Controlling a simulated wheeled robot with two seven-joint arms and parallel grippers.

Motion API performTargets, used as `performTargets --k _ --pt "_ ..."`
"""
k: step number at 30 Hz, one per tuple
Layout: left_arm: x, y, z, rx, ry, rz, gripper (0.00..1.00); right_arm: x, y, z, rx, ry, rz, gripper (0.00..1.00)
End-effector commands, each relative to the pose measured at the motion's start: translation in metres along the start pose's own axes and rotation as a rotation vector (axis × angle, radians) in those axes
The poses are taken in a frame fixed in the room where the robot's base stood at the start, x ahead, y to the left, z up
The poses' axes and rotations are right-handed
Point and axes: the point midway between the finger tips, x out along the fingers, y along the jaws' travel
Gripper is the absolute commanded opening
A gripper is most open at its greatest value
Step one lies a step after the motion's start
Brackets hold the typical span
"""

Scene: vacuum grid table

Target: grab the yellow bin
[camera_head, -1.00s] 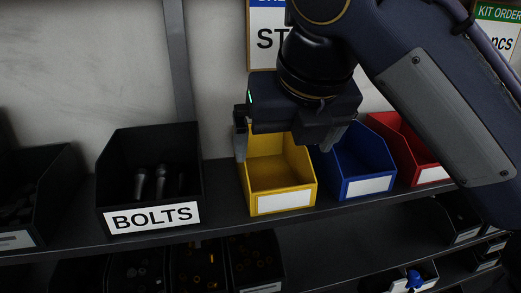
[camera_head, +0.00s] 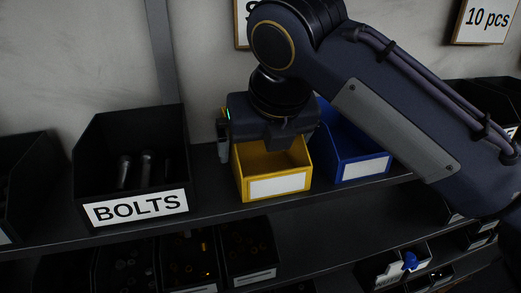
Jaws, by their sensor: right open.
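The yellow bin (camera_head: 277,185) stands upright on the shelf, between the black BOLTS bin and the blue bin. It has a blank white label on its front, and it looks empty where I can see inside. My right gripper (camera_head: 258,150) is over the back part of the yellow bin with its jaws apart. One finger (camera_head: 223,143) hangs outside the bin's left wall, and the other finger is around the bin's upper right part, partly hidden. I cannot tell whether either finger touches the bin. My left gripper is not in view.
The black BOLTS bin (camera_head: 130,178) with several bolts stands to the left. The blue bin (camera_head: 358,153) is close on the right, partly behind my right arm. The shelf (camera_head: 205,222) has a narrow free strip in front. Dark bins (camera_head: 248,250) fill the shelf below.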

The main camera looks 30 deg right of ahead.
Motion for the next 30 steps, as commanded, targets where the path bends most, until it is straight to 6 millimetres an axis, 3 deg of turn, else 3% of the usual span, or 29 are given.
performTargets --k 2,10,20,30 --pt "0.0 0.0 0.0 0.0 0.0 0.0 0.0 0.0 0.0 0.0 0.0 0.0 0.0 0.99" --pt "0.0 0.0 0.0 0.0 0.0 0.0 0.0 0.0 0.0 0.0 0.0 0.0 0.0 0.66" --pt "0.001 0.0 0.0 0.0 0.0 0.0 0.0 -0.004 0.001 0.001 0.0 -0.001 0.001 0.66" --pt "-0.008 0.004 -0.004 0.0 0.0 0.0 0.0 -0.045 0.001 0.022 -0.001 -0.002 0.003 0.66"
